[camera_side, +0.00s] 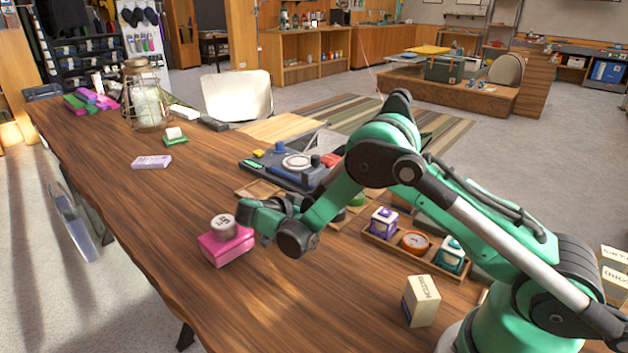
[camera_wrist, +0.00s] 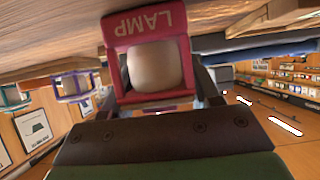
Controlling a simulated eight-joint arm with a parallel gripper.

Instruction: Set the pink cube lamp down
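The pink cube lamp (camera_wrist: 150,32) fills the middle of the wrist view, with a pink frame, the word LAMP on it and a pale round globe inside. My gripper (camera_wrist: 155,92) has its fingers on both sides of the lamp and appears shut on it. In the side view my gripper (camera_side: 243,213) is low over the wooden table, at a pink block (camera_side: 230,248) with a round grey piece on top. I cannot tell there whether this block is the lamp or a separate thing. Whether the lamp touches the table is hidden.
A grey device (camera_side: 285,170) lies behind my gripper. The table's left front is bare.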

